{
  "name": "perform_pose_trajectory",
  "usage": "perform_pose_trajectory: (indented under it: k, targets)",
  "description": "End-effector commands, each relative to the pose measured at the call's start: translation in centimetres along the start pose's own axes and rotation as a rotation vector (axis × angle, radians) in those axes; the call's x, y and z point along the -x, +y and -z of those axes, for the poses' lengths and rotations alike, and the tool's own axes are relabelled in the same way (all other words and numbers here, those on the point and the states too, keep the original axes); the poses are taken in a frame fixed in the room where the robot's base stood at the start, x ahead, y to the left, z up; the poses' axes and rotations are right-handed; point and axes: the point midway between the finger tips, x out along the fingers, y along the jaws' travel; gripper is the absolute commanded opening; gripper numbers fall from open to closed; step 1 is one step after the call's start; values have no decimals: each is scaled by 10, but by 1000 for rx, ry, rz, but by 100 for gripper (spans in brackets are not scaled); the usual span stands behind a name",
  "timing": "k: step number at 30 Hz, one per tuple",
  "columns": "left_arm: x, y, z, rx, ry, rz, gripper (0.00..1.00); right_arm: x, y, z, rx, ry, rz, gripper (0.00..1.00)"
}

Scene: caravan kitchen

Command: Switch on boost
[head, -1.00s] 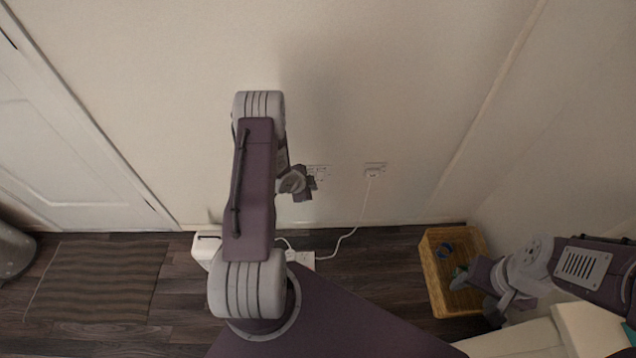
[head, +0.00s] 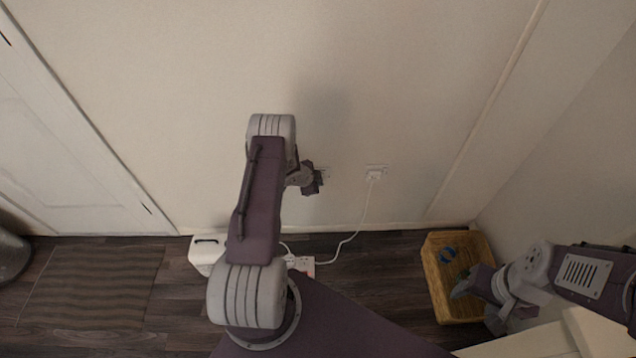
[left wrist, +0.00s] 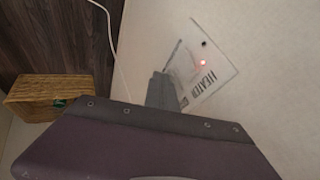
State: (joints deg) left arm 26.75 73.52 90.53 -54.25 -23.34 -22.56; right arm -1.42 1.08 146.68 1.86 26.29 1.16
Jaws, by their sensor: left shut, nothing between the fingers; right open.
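A white wall plate (head: 325,172) is low on the wall, partly hidden behind my left gripper (head: 313,187) in the head view. In the left wrist view the plate (left wrist: 222,72) bears the word HEATER, a glowing red light (left wrist: 203,63) and a small dark round spot (left wrist: 205,44). My left gripper (left wrist: 163,78) is shut and empty, its fingers overlapping the plate's edge in this view. I cannot tell whether they touch it. No label reading boost is legible. My right gripper (head: 462,290) is open by the basket at the right.
A second wall socket (head: 376,171) holds a plug, its white cable (head: 358,228) running down to an extension block (head: 302,264). A white box (head: 207,248) stands on the floor beside my left arm. A wicker basket (head: 437,298) holds something blue. A striped mat (head: 90,288) lies left.

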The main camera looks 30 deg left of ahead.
Motion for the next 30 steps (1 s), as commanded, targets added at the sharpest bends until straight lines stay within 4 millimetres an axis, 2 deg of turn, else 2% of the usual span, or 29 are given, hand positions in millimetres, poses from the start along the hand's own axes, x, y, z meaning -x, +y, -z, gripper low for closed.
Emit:
perform_pose_trajectory:
  k: [4, 11, 22, 30]
  targets:
    - [-8, -1, -3, 1, -2, -1, 0, 2, 0, 0, 0, 0, 0, 58]
    - [-8, -2, -3, 0, 0, 0, 0, 2, 0, 0, 0, 0, 0, 58]
    - [6, -10, 4, 0, 1, 3, 0, 17, 0, 2, 0, 0, 0, 58]
    - [6, -10, 6, -1, 3, 5, 0, 16, 0, 2, 0, 0, 0, 58]
